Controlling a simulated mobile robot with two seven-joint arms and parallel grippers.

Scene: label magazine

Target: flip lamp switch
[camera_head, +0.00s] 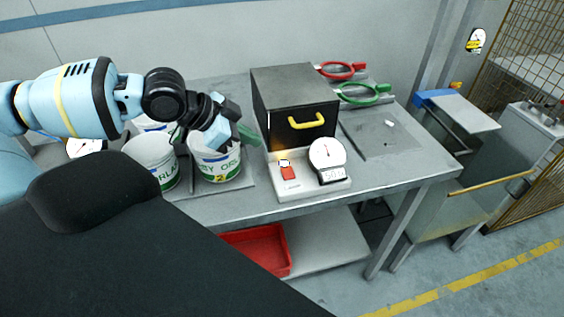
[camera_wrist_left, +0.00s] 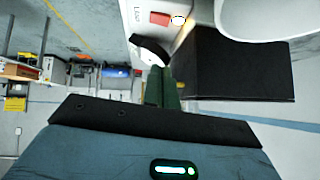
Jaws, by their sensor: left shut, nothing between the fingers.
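A white panel (camera_head: 312,186) stands at the table's front edge. It carries a red switch (camera_head: 288,173) with a small glowing lamp (camera_head: 284,162) just behind it. A round dial (camera_head: 326,151) and a small dark display (camera_head: 331,174) are to their right. In the left wrist view the red switch (camera_wrist_left: 160,18) and glowing lamp (camera_wrist_left: 179,20) show near the top. My left gripper (camera_head: 252,137), with green fingers (camera_wrist_left: 166,88), is shut and empty. It is left of the panel, above the lettered cans, and appears apart from the switch. My right gripper is not in view.
A black box (camera_head: 292,92) with a yellow handle (camera_head: 306,121) stands directly behind the panel. White lettered cans (camera_head: 152,160) are to the left. Red (camera_head: 341,71) and green (camera_head: 363,94) rings lie at the back right. The table's right front is mostly clear.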

